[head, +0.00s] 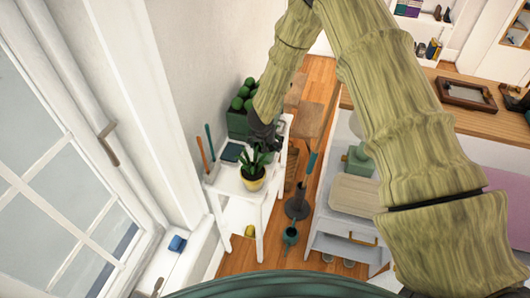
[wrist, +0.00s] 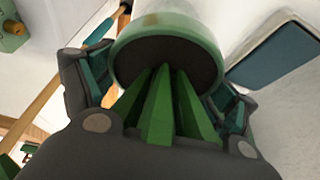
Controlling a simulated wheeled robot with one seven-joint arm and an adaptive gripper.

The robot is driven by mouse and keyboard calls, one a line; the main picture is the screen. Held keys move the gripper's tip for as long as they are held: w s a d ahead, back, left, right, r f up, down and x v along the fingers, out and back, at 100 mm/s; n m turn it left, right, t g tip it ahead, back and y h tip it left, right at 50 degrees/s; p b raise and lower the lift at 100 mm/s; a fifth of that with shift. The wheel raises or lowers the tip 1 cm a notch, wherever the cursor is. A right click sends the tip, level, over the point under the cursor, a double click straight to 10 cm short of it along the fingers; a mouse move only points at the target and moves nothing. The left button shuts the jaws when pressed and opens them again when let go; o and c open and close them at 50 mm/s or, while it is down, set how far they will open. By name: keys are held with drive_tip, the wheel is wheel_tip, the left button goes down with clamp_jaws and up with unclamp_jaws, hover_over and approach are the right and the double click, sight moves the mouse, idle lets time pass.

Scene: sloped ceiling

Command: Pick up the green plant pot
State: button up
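The potted plant (head: 252,183) stands upright near the front end of a white shelf table, with spiky green leaves. Its pot looks yellow in the head view. In the wrist view the pot (wrist: 205,37) shows a green rim, dark soil and leaves pointing toward the camera. My gripper (head: 264,140) is just above and behind the leaves in the head view. In the wrist view its fingers are spread, one on each side of the leaves and near the rim. The fingertips are partly hidden, and I cannot tell whether they touch the pot.
A dark blue tray (head: 232,152) lies left of the plant, also in the wrist view (wrist: 280,55). A green planter with round bushes (head: 238,123) stands behind. Two tool handles (head: 208,140) rise at left. A drawer cabinet (head: 330,215) is right, across a narrow floor strip.

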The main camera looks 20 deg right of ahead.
drive_tip(key=c, duration=0.7)
drive_tip(key=shift+c, duration=0.4)
drive_tip(key=shift+r, duration=0.15)
